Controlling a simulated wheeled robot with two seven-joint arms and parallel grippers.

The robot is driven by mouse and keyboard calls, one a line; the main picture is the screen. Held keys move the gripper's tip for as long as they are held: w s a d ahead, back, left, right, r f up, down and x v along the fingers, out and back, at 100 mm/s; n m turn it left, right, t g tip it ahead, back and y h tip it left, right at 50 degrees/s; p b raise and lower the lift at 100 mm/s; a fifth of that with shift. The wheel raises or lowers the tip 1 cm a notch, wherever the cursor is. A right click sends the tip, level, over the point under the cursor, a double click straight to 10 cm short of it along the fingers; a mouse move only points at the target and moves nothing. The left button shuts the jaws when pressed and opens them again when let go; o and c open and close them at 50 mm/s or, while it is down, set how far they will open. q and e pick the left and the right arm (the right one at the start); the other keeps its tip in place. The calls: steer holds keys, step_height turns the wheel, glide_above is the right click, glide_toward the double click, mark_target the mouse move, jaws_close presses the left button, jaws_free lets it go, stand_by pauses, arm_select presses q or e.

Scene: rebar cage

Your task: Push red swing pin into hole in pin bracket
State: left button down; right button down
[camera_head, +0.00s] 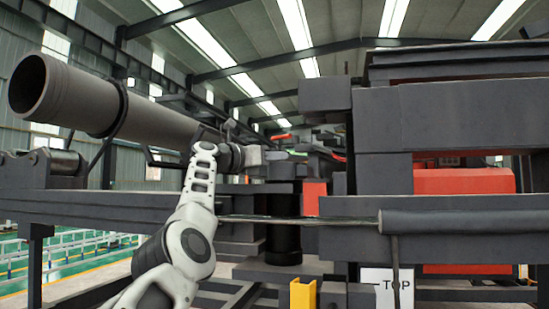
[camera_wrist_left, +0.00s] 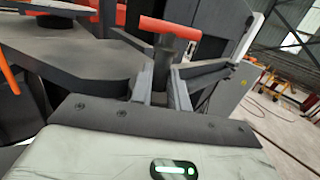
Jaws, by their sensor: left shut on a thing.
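The red swing pin shows in the left wrist view as a red cross handle (camera_wrist_left: 170,28) on a grey stem. My left gripper (camera_wrist_left: 164,76) is shut on the stem just below the handle. In the head view my left gripper (camera_head: 250,157) is at the end of the white arm, in front of the dark machine frame. My right gripper is in neither view.
A large grey tube (camera_head: 100,103) lies at the upper left in the head view. Dark beams (camera_head: 80,207) run across the front, and heavy dark blocks (camera_head: 470,115) stack at right. In the left wrist view a dark plate (camera_wrist_left: 85,68) lies left of the gripper; open floor shows at right.

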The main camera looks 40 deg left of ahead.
arm_select(q)
steer(key=shift+f, duration=0.2)
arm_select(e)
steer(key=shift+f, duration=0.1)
arm_select(q)
steer(key=c, duration=1.3)
jaws_free()
steer(key=shift+o, duration=0.2)
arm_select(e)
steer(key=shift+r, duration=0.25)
arm_select(q)
steer(key=shift+f, duration=0.15)
steer(key=shift+s+f+b, duration=0.1)
steer(key=shift+b, duration=0.35)
steer(key=r+b+v, duration=0.1)
steer(key=b+v, duration=0.6)
steer(key=v, duration=0.8)
steer(key=shift+s+f, duration=0.3)
steer(key=shift+s, duration=0.15)
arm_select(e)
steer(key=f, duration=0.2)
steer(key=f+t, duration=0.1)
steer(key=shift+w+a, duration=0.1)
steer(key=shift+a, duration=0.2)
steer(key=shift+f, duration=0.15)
